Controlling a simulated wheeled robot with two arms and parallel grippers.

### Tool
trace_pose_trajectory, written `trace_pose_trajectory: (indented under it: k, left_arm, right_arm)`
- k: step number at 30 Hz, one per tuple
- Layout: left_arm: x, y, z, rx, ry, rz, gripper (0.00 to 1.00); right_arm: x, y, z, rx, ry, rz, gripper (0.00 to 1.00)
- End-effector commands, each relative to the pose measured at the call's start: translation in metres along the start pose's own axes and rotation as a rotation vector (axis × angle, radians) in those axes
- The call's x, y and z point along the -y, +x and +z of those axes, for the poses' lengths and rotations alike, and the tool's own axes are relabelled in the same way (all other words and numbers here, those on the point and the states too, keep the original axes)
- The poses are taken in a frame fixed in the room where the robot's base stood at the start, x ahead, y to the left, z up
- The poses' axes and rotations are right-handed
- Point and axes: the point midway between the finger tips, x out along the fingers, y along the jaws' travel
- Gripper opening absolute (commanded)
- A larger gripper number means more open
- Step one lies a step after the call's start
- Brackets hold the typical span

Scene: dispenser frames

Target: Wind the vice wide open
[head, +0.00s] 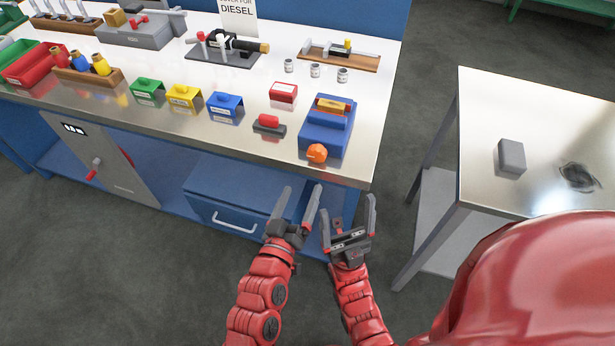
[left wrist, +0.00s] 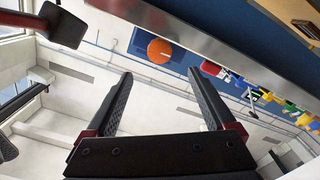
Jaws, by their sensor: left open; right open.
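The blue vice (head: 323,128) stands at the front right corner of the metal-topped bench. An orange knob (head: 316,153) is on its near end, at the bench's front edge. A yellowish-orange piece with some red shows between its jaws; how wide the jaws are apart I cannot tell. In the left wrist view the orange knob (left wrist: 159,50) shows round against the blue vice body, beyond my fingers. My left gripper (head: 300,200) is open and empty, in front of the bench and below the knob. My right gripper (head: 347,215) is open and empty just right of it. Neither touches the vice.
Small cans (head: 315,70) stand behind. A side table (head: 540,190) with a grey block (head: 511,156) is to the right. A gap of floor separates it from the bench.

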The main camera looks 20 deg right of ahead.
Motion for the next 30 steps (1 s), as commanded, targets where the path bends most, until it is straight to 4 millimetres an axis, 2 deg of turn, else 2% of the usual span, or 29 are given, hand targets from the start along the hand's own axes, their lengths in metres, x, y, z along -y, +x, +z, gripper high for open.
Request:
trace_pose_trajectory:
  k: [1,6,12,30]
  left_arm:
    - [0.001,-0.012,0.002,0.001,0.0,0.0,0.89]
    - [0.0,-0.044,0.0,0.0,0.001,0.001,0.89]
    - [0.0,-0.064,0.0,0.0,0.0,0.001,0.89]
    - [0.0,-0.069,-0.001,-0.002,0.0,0.001,0.89]
  right_arm:
    - [0.0,-0.004,0.001,0.0,0.0,0.0,0.89]
    - [0.0,-0.008,0.001,0.0,0.0,0.0,0.89]
    - [0.0,-0.008,0.001,0.0,0.0,0.0,0.89]
    - [0.0,-0.008,0.001,0.0,0.0,0.0,0.89]
